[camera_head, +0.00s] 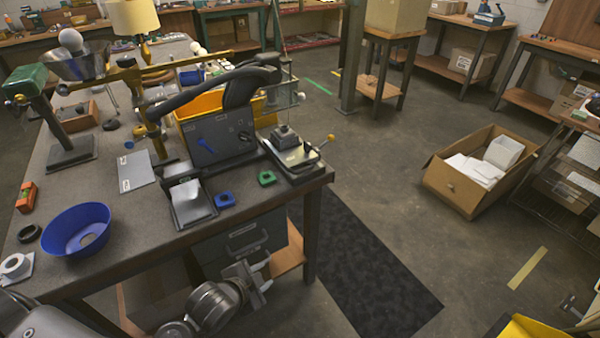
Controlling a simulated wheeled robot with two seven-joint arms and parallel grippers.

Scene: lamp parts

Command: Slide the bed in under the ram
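A metal bed plate (298,156) with a stepped dark block (285,137) on it sits at the right front corner of the workbench. A lever with a yellow knob (329,139) sticks out at its right side. I cannot clearly make out the ram among these parts. My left gripper (265,274) is low in front of the bench, below the tabletop and well away from the bed. Its fingers look apart, with nothing between them. My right gripper is not in view.
The workbench (130,225) carries a blue bowl (77,229), a grey bin (220,138), a small tray (190,202), and blue (225,199) and green (267,178) blocks near the front edge. A cardboard box (455,185) stands on open floor at right.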

